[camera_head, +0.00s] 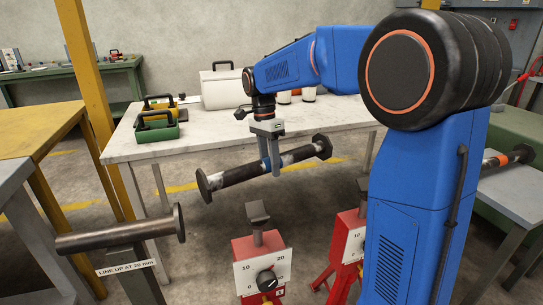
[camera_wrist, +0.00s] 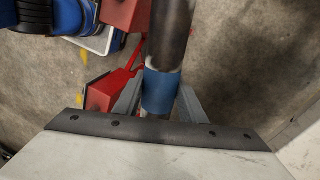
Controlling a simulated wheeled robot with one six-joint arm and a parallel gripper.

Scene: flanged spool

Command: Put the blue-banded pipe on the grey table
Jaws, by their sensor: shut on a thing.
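The blue-banded pipe (camera_head: 238,175) is a dark spool with a round flange at each end and pale patches. It hangs in the air in the head view, slightly tilted, its right end higher. My gripper (camera_head: 270,168) is shut on it around the blue band near its middle. In the wrist view the blue band (camera_wrist: 161,90) lies between the fingers of my gripper (camera_wrist: 158,103). A grey table (camera_head: 14,178) stands at the left edge. Another grey surface (camera_head: 515,194) at the right carries an orange-banded pipe (camera_head: 495,161).
Red stands with dials (camera_head: 262,268) and (camera_head: 352,240) are below the held pipe. A labelled post holds a flanged bar (camera_head: 120,232) at lower left. A white-topped table (camera_head: 200,160) behind carries a green tray (camera_head: 157,131) and a white case (camera_head: 222,88). A yellow table (camera_head: 45,125) is at left.

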